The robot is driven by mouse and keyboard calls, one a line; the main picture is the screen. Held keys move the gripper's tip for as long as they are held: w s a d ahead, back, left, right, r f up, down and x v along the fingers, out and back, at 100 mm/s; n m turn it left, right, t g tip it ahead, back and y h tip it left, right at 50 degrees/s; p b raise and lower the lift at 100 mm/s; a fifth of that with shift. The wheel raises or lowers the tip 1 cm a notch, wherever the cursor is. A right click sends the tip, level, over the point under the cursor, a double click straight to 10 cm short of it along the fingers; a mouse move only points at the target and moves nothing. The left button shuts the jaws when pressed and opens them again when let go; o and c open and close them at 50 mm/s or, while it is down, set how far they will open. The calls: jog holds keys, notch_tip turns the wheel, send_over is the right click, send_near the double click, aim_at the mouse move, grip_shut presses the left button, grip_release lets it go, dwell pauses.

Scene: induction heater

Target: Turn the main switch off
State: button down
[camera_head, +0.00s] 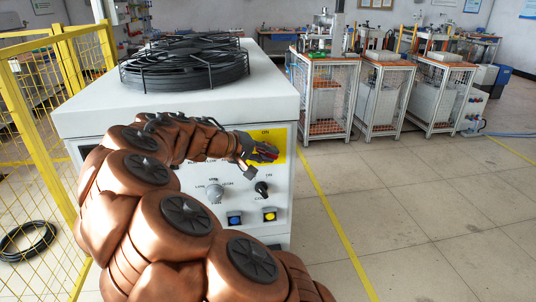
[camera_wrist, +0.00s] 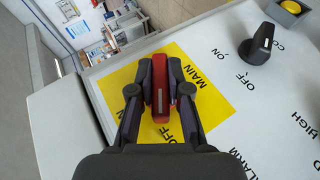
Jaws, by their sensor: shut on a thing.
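The main switch is a red handle (camera_wrist: 160,88) on a yellow plate (camera_wrist: 216,102) marked MAIN and OFF in the wrist view. My gripper (camera_wrist: 160,70) is over the plate, with its two dark fingers closed on both sides of the red handle. The handle runs up and down in the wrist view, between the fingers. In the head view my gripper (camera_head: 256,153) reaches the yellow plate (camera_head: 277,137) at the upper right of the machine's front, where ON is readable. The red handle there is partly hidden by the fingers.
The white heater cabinet (camera_head: 90,108) carries a black coil (camera_head: 185,65) on top. Below the plate are a grey knob (camera_head: 214,193), a black knob (camera_head: 262,188), a blue button (camera_head: 234,218) and a yellow button (camera_head: 269,215).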

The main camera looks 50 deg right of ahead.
jog(key=shift+w+a+r+t, duration=0.1)
jog(key=shift+w+r+t, duration=0.2)
jog(key=shift+w+r, duration=0.25)
jog(key=c, duration=1.1)
grip_release()
jog(key=shift+f, duration=0.1)
jog(key=shift+w+f, duration=0.15)
jog(key=shift+s+f, duration=0.2)
jog(key=shift+s, duration=0.25)
jog(key=v, duration=1.1)
jog(key=shift+w+a+r, duration=0.2)
jog(key=shift+w+a, duration=0.05)
jog(key=shift+a, duration=0.05)
